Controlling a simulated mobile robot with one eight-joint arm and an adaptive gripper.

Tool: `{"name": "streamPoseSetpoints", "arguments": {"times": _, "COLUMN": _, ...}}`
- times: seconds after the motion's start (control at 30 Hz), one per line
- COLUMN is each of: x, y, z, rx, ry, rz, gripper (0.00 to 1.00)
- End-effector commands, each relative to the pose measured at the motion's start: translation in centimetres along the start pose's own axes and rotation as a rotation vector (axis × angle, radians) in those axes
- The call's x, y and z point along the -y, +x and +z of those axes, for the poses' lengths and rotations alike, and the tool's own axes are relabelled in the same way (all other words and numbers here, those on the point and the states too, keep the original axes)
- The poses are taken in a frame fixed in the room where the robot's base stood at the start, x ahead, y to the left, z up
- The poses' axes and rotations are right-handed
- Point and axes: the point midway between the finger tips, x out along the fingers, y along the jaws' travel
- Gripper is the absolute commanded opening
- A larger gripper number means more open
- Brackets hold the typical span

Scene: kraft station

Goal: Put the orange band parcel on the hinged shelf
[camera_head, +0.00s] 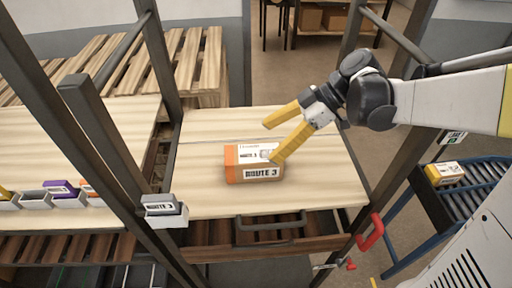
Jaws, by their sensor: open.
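The orange band parcel (240,165) is a brown box with an orange band at its left end and white labels reading "ROUTE 3". It stands on the hinged shelf (330,193), a pale wooden board with a dark handle at its front edge. My gripper (269,141) has two yellow fingers and is open. One finger is near the right side of the parcel and partly overlaps it in the picture; the other is apart, behind it. I cannot tell whether the near finger touches the parcel. The parcel's far right side is partly hidden.
Dark uprights (160,60) flank the shelf. A wooden table (80,140) with small grey bins and parcels is at left. A yellow parcel (446,172) lies on the blue-framed roller conveyor (478,200) at right. A red handle (371,232) juts out at the shelf's front right corner.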

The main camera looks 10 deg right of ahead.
Motion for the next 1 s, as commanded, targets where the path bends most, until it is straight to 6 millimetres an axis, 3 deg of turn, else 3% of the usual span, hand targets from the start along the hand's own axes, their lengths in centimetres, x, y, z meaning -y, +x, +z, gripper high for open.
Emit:
{"name": "streamPoseSetpoints", "arguments": {"times": 0.17, "x": 0.2, "y": -1.6, "z": -0.1, "rx": 0.009, "ry": 0.017, "rz": 0.006, "gripper": 0.86}}
{"name": "streamPoseSetpoints", "arguments": {"times": 0.33, "x": 2.3, "y": -2.0, "z": 0.2, "rx": 0.125, "ry": 0.246, "rz": 0.095, "gripper": 0.86}}
{"name": "streamPoseSetpoints", "arguments": {"times": 0.5, "x": 6.0, "y": -3.2, "z": 2.2, "rx": 0.279, "ry": 0.659, "rz": 0.373, "gripper": 0.86}}
{"name": "streamPoseSetpoints", "arguments": {"times": 0.7, "x": 9.2, "y": -5.5, "z": 5.0, "rx": 0.26, "ry": 1.009, "rz": 0.76, "gripper": 0.86}}
{"name": "streamPoseSetpoints", "arguments": {"times": 0.83, "x": 10.1, "y": -6.6, "z": 6.0, "rx": 0.187, "ry": 1.118, "rz": 0.919, "gripper": 0.86}}
{"name": "streamPoseSetpoints", "arguments": {"times": 1.0, "x": 10.4, "y": -7.2, "z": 6.4, "rx": 0.134, "ry": 1.169, "rz": 0.996, "gripper": 0.86}}
